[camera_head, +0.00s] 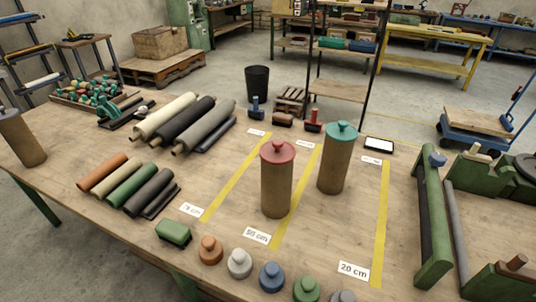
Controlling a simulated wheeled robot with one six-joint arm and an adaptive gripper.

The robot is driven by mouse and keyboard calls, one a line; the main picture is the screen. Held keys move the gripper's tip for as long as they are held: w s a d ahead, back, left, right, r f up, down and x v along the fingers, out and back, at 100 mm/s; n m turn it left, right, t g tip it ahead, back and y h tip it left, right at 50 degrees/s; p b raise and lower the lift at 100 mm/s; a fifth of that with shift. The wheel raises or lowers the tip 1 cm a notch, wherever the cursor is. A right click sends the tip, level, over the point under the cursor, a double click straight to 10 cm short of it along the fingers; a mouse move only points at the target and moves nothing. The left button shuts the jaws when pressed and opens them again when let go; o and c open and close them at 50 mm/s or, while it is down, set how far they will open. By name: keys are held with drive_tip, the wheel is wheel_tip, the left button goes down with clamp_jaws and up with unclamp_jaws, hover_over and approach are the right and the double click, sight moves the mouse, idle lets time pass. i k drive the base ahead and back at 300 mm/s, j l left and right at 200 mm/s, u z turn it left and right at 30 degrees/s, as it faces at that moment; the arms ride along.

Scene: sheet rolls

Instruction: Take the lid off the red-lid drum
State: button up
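The red-lid drum is a tall brown cylinder (276,190) standing upright near the middle of the wooden table (225,215). Its red lid (278,152) has a small knob on top and sits on the drum. A similar brown drum (334,168) with a teal lid (341,131) stands just behind it to the right, apart from it. My gripper is not in view.
Small knobbed pieces, including an orange one (210,250) and a blue one (272,276), line the front edge. Rolls (205,122) lie at left. Yellow strips (381,220) mark the tabletop. A green machine (432,215) stands at right.

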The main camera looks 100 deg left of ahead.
sight(277, 152)
drive_tip(key=u, duration=0.4)
drive_tip(key=k+u, duration=0.1)
drive_tip(key=u, duration=0.3)
drive_tip(key=j+u, duration=0.1)
drive_tip(key=u, duration=0.75)
drive_tip(key=k+j+u, duration=0.1)
drive_tip(key=u, duration=0.3)
